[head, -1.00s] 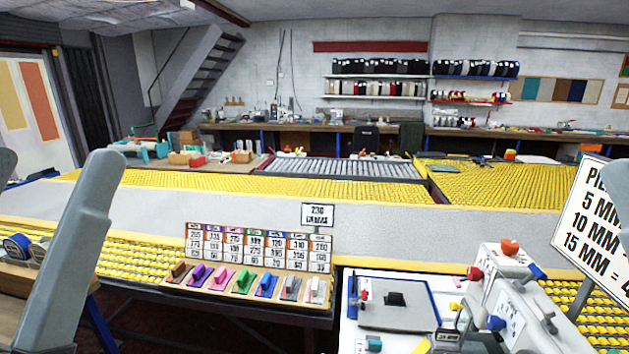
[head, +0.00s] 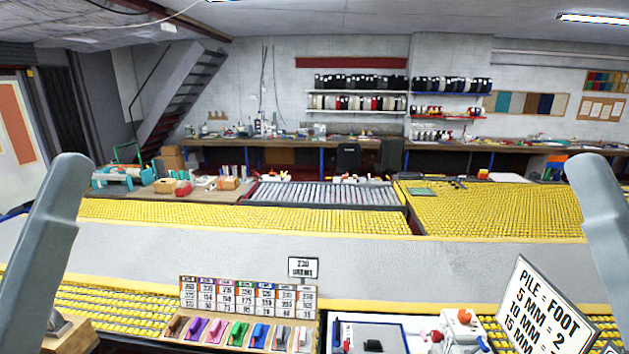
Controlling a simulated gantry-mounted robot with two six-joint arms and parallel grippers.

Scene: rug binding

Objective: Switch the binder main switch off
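The white binder machine (head: 462,326) is at the bottom edge of the head view, right of centre, largely cut off by the frame. An orange-red knob (head: 464,315) sits on its top, and a red part (head: 437,336) shows at its left. I cannot tell which part is the main switch. Grey links of my two arms rise at the left and right sides of the view. Neither of my grippers is in view.
A rack of coloured feet (head: 237,333) with a number chart (head: 247,297) stands left of the machine. A white sign (head: 540,315) stands at the right. Yellow roller tables (head: 490,208) and a grey barrier (head: 300,250) lie behind.

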